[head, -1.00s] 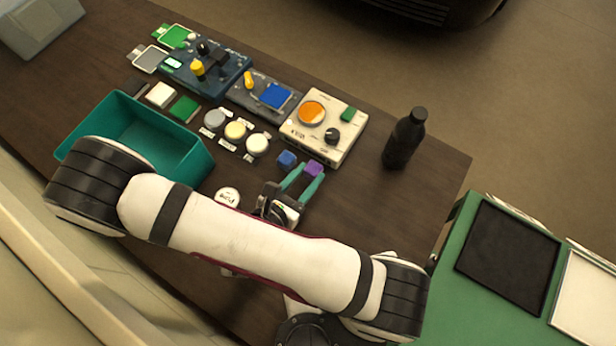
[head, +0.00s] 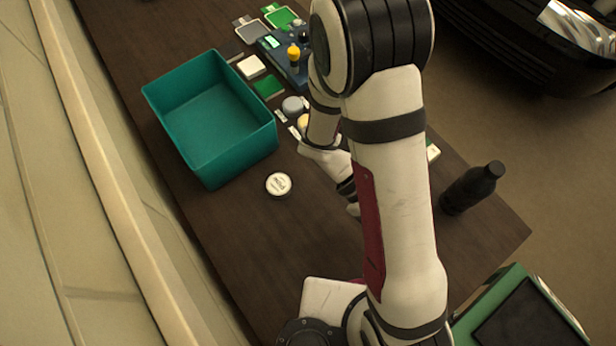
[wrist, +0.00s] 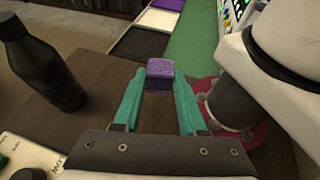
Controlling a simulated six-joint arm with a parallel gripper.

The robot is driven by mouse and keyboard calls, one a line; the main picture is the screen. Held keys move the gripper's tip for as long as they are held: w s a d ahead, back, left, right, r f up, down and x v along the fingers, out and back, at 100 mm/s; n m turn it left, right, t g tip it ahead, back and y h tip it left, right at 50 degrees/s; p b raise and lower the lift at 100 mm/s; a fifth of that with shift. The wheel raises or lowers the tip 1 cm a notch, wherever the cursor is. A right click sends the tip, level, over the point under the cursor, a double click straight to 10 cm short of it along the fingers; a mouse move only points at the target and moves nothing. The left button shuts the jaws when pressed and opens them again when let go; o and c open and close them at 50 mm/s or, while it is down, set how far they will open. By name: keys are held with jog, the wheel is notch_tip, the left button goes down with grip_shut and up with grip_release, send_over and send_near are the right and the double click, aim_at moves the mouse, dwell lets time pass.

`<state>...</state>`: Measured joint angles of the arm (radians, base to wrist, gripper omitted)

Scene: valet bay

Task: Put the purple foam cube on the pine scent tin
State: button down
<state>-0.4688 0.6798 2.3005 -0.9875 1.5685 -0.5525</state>
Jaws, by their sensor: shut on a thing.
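The purple foam cube (wrist: 161,68) is between the tips of the teal fingers of my gripper (wrist: 160,80) in the wrist view. My gripper is shut on it. The cube shows beyond the dark table's surface, towards the green surface. In the head view my arm hides the cube and the fingers. The pine scent tin (head: 278,184) is a round white tin with writing on its lid. It lies on the dark table near the teal bin, left of my arm in the head view, with its top bare. The tin does not show in the wrist view.
An open teal bin (head: 232,160) stands close behind the tin. A black bottle (head: 470,188) stands at the right; it also shows in the wrist view (wrist: 42,65). Past the bin are white and green pads, tins and a device, partly hidden by my arm. The table around the tin is clear.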

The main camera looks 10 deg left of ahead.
jog(key=s+a+m+g+y, duration=0.2)
jog(key=a+m+g+y, duration=0.55)
jog(key=m+y, duration=0.65)
jog(key=w+a+r+m+t+y, duration=0.2)
jog(key=w+a+m+t+y, duration=0.1)
jog(key=w+m+t+y, duration=0.3)
jog(key=w+a+r+m+t+y, duration=0.1)
jog(key=w+a+m+t+y, duration=0.25)
jog(key=w, duration=0.55)
jog(key=m, duration=0.2)
send_over(289, 181)
jog(key=d, duration=0.1)
notch_tip(289, 181, down, 6)
jog(key=shift+a+f, duration=0.25)
jog(key=shift+f, duration=0.85)
jog(key=shift+a+f, duration=0.2)
jog(key=shift+f, duration=0.85)
jog(key=shift+f, duration=0.1)
jog(key=shift+c, duration=2.3)
grip_release()
